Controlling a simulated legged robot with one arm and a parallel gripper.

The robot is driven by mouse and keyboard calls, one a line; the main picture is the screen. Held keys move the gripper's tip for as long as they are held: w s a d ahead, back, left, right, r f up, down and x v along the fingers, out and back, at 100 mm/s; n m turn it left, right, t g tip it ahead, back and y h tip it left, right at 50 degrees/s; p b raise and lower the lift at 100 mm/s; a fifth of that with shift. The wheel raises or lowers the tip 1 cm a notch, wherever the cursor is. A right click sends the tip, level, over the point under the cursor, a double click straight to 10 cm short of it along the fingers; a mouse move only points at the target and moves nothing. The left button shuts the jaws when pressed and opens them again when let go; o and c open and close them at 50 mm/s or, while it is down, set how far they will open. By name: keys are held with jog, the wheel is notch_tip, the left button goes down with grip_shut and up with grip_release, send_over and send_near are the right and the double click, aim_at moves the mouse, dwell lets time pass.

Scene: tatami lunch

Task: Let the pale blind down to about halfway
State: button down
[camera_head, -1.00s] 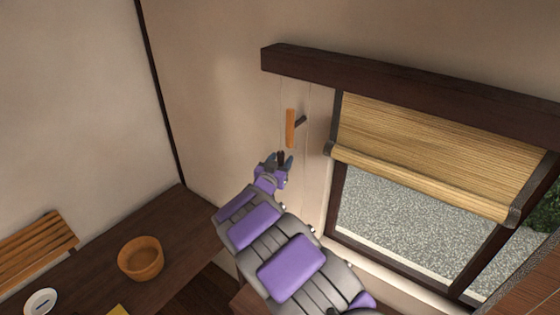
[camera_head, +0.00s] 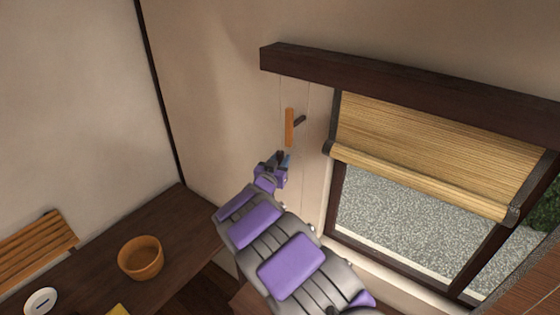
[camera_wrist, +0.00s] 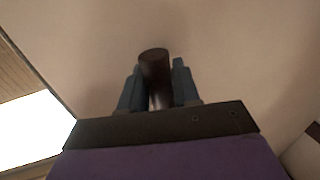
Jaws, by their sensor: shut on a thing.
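The pale blind (camera_head: 432,140) is a straw-coloured roll blind in the window. It covers the upper part of the opening, and its lower edge hangs tilted in the picture. An orange wooden pull (camera_head: 289,127) hangs on a thin cord left of the window, beside a small dark peg on the wall. My gripper (camera_head: 281,160) is just below the orange pull. In the wrist view my gripper (camera_wrist: 158,92) is shut on a dark cylindrical handle (camera_wrist: 155,66), held between its two blue-grey fingers. The handle's lower part is hidden by the gripper.
A dark wooden beam (camera_head: 400,83) runs above the window. The wall around the cord is clear.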

jog(key=shift+a+f, duration=0.1)
notch_tip(320, 180, down, 22)
jog(key=b, duration=0.5)
jog(key=shift+f, duration=0.15)
jog(key=c, duration=0.9)
grip_release()
jog(key=shift+a, duration=0.1)
jog(key=v, duration=1.7)
jog(key=shift+s+a+f+b, duration=0.1)
jog(key=shift+s+f+b, duration=0.05)
jog(key=shift+b, duration=0.25)
